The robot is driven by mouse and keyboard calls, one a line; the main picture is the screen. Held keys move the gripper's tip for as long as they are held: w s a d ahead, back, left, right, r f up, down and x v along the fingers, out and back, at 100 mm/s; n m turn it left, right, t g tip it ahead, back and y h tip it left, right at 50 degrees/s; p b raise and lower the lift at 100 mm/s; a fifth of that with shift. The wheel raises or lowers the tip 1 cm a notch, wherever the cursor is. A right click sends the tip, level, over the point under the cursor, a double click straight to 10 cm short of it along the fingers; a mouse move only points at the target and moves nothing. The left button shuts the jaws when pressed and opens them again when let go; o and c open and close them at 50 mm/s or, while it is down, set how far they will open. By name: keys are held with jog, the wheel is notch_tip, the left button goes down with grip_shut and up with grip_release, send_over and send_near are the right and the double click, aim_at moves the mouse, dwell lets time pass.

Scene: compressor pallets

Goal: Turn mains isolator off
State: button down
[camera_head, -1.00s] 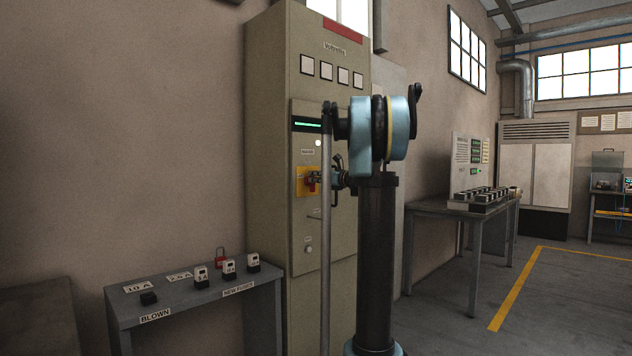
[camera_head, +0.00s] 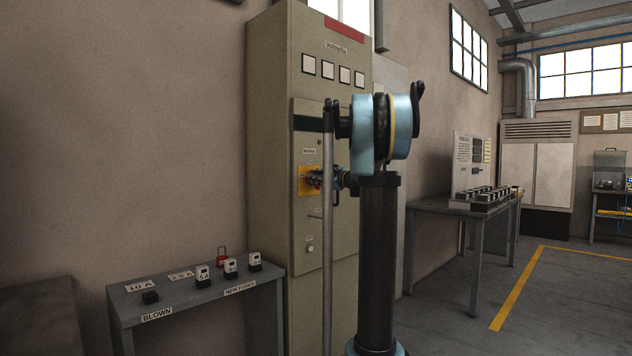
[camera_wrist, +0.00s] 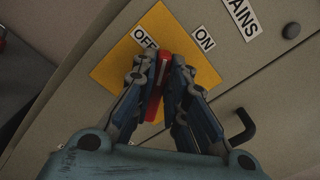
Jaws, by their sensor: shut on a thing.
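The mains isolator is a red handle (camera_wrist: 154,100) on a yellow plate (camera_wrist: 108,70), set in the door of a tall beige cabinet (camera_head: 268,150). My gripper (camera_wrist: 165,72) is shut on the red handle, with its blue fingers on either side. The handle's tip lies just beside the OFF label (camera_wrist: 145,38), nearer to it than to the ON label (camera_wrist: 204,39). In the head view the yellow plate (camera_head: 303,176) shows beside my gripper (camera_head: 316,179), which hides most of the handle. The display strip (camera_head: 307,124) above it is dark.
A black door handle (camera_wrist: 240,126) is close to my gripper. A grey bench (camera_head: 205,307) at left holds fuses (camera_head: 203,276) and a red padlock (camera_head: 222,254). A table (camera_head: 450,208) with a panel stands at right. Open floor lies beyond it.

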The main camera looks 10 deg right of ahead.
jog(key=n, duration=0.3)
jog(key=f+n, duration=0.1)
jog(key=n, duration=0.3)
jog(key=a+f+n, duration=0.1)
jog(key=n, duration=0.3)
jog(key=shift+s, duration=0.4)
jog(key=shift+f, duration=0.1)
jog(key=c, duration=1.6)
grip_release()
jog(key=shift+d, duration=0.1)
jog(key=shift+s+d, duration=0.15)
jog(key=v, duration=1.1)
